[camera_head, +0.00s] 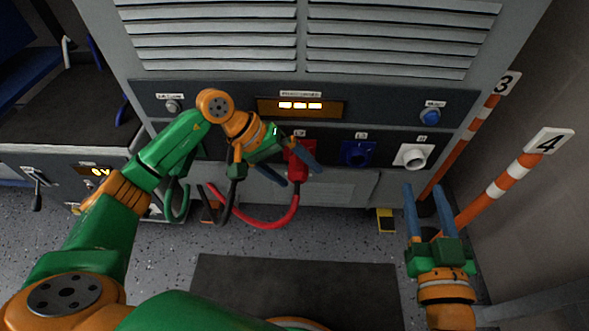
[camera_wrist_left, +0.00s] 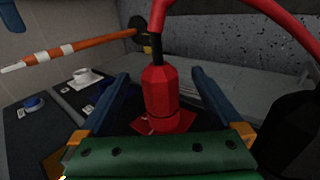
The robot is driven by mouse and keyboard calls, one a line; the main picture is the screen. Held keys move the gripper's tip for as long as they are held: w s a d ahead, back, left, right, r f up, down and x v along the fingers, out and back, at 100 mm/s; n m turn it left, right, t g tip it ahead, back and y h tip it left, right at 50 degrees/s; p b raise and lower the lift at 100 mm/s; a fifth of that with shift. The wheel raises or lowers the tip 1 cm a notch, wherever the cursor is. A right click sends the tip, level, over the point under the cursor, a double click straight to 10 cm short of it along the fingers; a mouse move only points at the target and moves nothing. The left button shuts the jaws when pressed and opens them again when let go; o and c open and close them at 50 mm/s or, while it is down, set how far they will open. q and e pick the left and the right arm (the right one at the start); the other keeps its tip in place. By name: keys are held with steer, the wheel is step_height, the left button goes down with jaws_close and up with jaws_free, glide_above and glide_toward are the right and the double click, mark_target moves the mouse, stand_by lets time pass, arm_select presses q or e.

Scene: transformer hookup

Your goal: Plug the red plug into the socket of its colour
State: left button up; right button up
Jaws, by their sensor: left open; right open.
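The red plug (camera_head: 298,172) with its red cable (camera_head: 268,222) is at the red socket on the dark panel, left of the blue socket (camera_head: 357,153). In the left wrist view the red plug (camera_wrist_left: 161,98) stands against the red socket plate (camera_wrist_left: 184,124), its front end at the plate; how deep it sits is hidden. My left gripper (camera_head: 303,178) has its open blue fingers on either side of the plug, with gaps visible in the left wrist view (camera_wrist_left: 161,74). My right gripper (camera_head: 424,187) is open and empty at the lower right, below the white socket (camera_head: 413,156).
Black (camera_head: 229,203) and green (camera_head: 178,204) cables hang left of the red one. A blue button (camera_head: 430,116) and a lit display (camera_head: 300,106) are above the sockets. Orange-white posts (camera_head: 512,178) stand at the right. A dark mat (camera_head: 295,285) lies on the floor.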

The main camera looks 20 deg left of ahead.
arm_select(q)
steer(key=p+v, duration=0.2)
steer(key=v, duration=0.5)
stand_by(0.5)
